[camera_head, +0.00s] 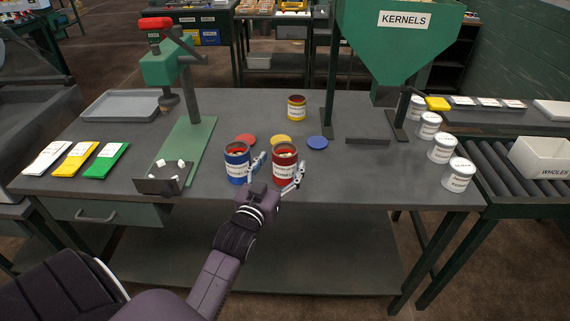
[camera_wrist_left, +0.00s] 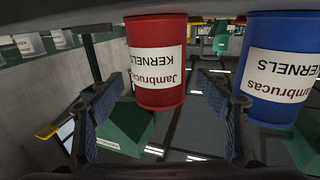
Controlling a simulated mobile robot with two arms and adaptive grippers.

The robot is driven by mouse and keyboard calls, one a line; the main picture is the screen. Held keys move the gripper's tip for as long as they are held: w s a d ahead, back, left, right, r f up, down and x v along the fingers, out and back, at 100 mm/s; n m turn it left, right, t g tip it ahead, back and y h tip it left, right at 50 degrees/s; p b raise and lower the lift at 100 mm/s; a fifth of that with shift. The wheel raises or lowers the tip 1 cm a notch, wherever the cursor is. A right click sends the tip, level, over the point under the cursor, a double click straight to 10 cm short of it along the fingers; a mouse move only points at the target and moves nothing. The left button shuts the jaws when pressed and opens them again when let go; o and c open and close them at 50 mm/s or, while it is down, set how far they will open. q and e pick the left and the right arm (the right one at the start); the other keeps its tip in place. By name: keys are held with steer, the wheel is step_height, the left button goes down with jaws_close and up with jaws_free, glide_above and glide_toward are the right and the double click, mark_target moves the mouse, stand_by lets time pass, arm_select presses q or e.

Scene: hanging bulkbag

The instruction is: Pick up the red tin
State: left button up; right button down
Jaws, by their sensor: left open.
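The red tin (camera_head: 285,163) stands upright and open-topped near the front edge of the workbench, with a white label and pale contents. In the left wrist view the red tin (camera_wrist_left: 156,62) appears upside down, its label reading "Jambrucas KERNELS". My left gripper (camera_head: 278,171) is open, reaching in from the front with one finger on each side of the red tin. In the wrist view gaps show between both fingers and the tin. My right gripper is in neither view.
A blue tin (camera_head: 237,164) stands close on the left, next to my left finger. Red (camera_head: 245,140), yellow (camera_head: 281,140) and blue (camera_head: 317,143) lids lie behind. A yellow tin (camera_head: 296,108) stands farther back. A green press (camera_head: 180,100) is left; the kernels hopper (camera_head: 400,50) is right.

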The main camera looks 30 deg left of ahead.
mark_target(284, 154)
arm_select(q)
steer(key=x, duration=0.2)
steer(key=shift+w, duration=0.45)
steer(key=shift+a, duration=0.1)
steer(key=c, duration=1.4)
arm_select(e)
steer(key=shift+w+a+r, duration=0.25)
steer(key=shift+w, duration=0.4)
